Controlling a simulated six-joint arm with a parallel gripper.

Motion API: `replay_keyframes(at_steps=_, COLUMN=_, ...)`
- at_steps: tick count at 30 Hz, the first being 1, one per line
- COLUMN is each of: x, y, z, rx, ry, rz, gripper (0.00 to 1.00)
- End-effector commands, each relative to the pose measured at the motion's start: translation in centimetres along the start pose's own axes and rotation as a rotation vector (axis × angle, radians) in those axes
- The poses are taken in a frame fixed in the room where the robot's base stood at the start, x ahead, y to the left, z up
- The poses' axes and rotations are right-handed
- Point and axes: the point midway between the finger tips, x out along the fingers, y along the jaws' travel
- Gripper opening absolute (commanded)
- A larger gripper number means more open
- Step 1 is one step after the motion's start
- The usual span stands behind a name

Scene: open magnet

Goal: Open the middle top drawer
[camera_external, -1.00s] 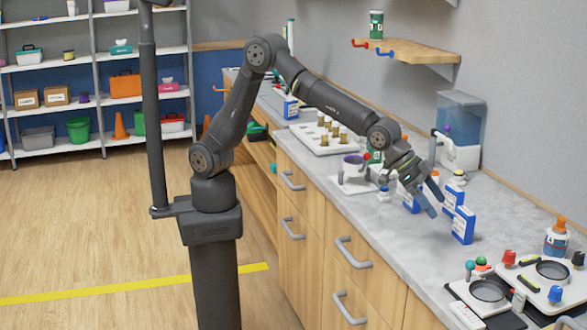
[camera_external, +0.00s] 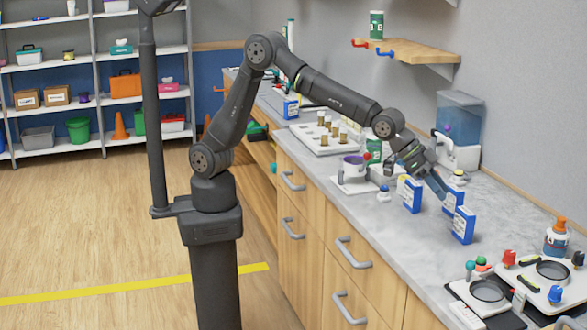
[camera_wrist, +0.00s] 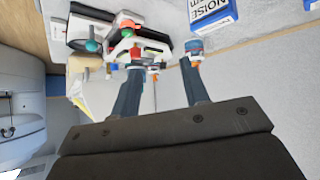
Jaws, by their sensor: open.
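The wooden cabinet under the counter has several drawer fronts with grey bar handles. One upper drawer front (camera_external: 335,238) has its handle (camera_external: 353,254) near its top; it looks closed. Another upper drawer (camera_external: 300,195) to its left also looks closed, with its handle (camera_external: 292,181) showing. I cannot tell for certain which is the middle top one. My gripper (camera_external: 442,187) is above the counter, near the blue boxes and away from the handles. In the wrist view its two fingers (camera_wrist: 162,66) are apart with nothing held between them. No drawer handle is clear in that view.
Blue boxes (camera_external: 463,225) stand on the counter close to my gripper. White devices with round plates (camera_external: 487,291) sit at the right end. A water dispenser (camera_external: 460,125) and a wooden shelf (camera_external: 410,51) are behind. The floor before the drawers (camera_external: 120,230) is clear.

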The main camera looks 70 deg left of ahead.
Motion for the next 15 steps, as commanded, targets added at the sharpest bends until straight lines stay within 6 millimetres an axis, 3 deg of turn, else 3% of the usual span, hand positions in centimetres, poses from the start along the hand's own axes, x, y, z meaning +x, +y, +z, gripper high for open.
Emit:
replay_keyframes(at_steps=3, x=-2.8, y=0.5, z=-3.0, rx=0.000, ry=0.010, rz=0.002, gripper=0.41)
replay_keyframes(at_steps=4, x=-3.0, y=1.1, z=-2.3, rx=0.016, ry=-0.016, rz=-0.002, gripper=0.41)
replay_keyframes(at_steps=11, x=-4.4, y=5.4, z=8.3, rx=0.253, ry=-0.295, rz=-0.131, gripper=0.41)
replay_keyframes(at_steps=15, x=-7.5, y=6.6, z=14.8, rx=0.451, ry=-0.460, rz=-0.298, gripper=0.41)
